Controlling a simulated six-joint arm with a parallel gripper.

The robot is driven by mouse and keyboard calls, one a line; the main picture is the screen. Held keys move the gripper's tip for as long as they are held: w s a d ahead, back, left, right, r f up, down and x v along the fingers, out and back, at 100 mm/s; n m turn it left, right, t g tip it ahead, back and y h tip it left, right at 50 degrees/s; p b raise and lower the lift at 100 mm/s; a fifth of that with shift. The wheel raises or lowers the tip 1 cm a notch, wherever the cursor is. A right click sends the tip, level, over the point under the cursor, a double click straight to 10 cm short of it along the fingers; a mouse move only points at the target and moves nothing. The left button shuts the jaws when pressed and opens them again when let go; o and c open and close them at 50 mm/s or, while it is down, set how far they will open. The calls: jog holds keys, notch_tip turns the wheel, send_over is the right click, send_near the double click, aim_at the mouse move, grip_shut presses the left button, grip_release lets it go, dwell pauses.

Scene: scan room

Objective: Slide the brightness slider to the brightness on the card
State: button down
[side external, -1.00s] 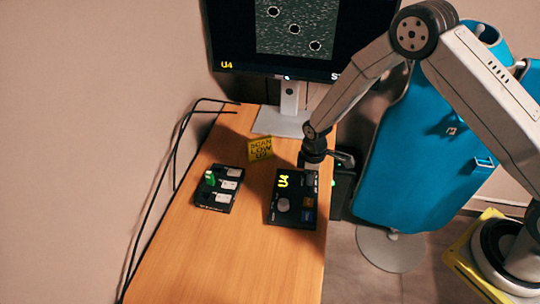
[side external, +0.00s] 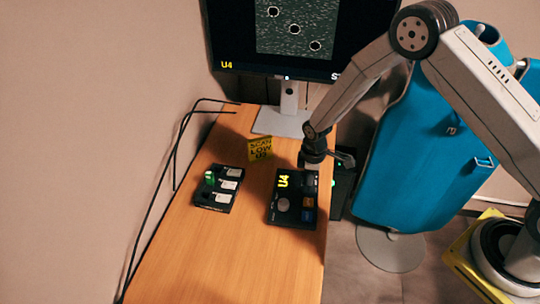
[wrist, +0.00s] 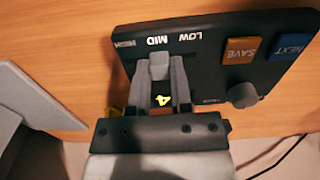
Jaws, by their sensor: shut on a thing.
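The black control panel (side external: 292,215) lies on the wooden desk. In the wrist view the panel (wrist: 215,90) shows the white labels HIGH, MID and LOW along one edge. The grey slider knob (wrist: 159,66) stands at the MID label. My gripper (wrist: 160,72) is shut on the knob, one finger on each side; the slot under it is mostly hidden. In the side view my gripper (side external: 313,164) reaches down at the panel's far end. The yellow card (side external: 260,149) stands on the desk behind the panel, with SCAN and LOW readable; its last line is small.
The panel also bears a round knob (wrist: 242,95), an orange SAVE button (wrist: 242,50) and a blue NEXT button (wrist: 290,47). A black tray (side external: 217,204) with white pieces and a green one lies to the left. A monitor (side external: 230,40) stands behind. The front desk is clear.

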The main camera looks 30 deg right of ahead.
aim_at(308, 191)
jog(key=shift+s+a, duration=1.15)
jog(key=shift+s, duration=0.1)
